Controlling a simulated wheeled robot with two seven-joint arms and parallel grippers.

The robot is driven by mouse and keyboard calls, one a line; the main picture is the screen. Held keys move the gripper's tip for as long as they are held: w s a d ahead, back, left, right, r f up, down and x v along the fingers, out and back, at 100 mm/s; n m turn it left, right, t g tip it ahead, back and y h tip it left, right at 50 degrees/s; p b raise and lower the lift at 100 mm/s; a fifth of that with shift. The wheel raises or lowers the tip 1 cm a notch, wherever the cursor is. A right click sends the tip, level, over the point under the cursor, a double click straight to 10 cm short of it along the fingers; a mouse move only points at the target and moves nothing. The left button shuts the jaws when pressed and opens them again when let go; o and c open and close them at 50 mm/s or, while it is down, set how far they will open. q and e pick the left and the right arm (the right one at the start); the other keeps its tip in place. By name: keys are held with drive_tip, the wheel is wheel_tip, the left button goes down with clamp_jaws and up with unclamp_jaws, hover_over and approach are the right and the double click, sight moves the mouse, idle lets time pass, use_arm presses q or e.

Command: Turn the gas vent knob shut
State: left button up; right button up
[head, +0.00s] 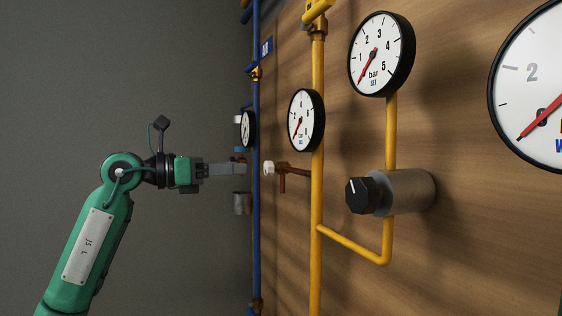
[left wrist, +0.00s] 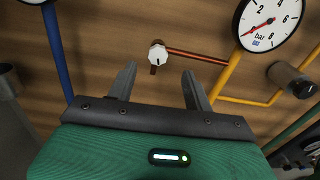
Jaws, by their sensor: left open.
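A small white knob (head: 269,168) sits on a copper branch that runs to the yellow pipe (head: 317,120). I take it for the gas vent knob, though no label on it is readable. My left gripper (head: 243,168) is just left of the knob in the head view, pointing at it and apart from it. In the left wrist view the white knob (left wrist: 158,53), with a dark mark, shows beyond the gap between the spread fingers of the empty left gripper (left wrist: 160,80). My right gripper is not seen.
A black knob on a grey cylinder (head: 405,192) sticks out from the wooden wall at the right. Round gauges (head: 381,54) line the wall. A blue pipe (head: 256,220) runs vertically near my left fingers. The space left of the wall is clear.

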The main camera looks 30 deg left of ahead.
sight(279, 168)
use_arm(q)
drive_tip(key=p+x, duration=0.4)
drive_tip(key=x, duration=0.6)
drive_tip(key=shift+w+a, duration=0.15)
drive_tip(key=shift+w+d, duration=0.15)
drive_tip(key=shift+d, duration=0.05)
drive_tip(key=shift+w+d+f, duration=0.1)
drive_tip(key=shift+w+f, duration=0.05)
drive_tip(key=shift+w, duration=0.1)
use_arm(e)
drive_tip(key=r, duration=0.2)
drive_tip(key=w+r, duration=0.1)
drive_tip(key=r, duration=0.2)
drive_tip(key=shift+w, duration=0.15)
use_arm(q)
drive_tip(key=shift+s, duration=0.1)
drive_tip(key=c, duration=1)
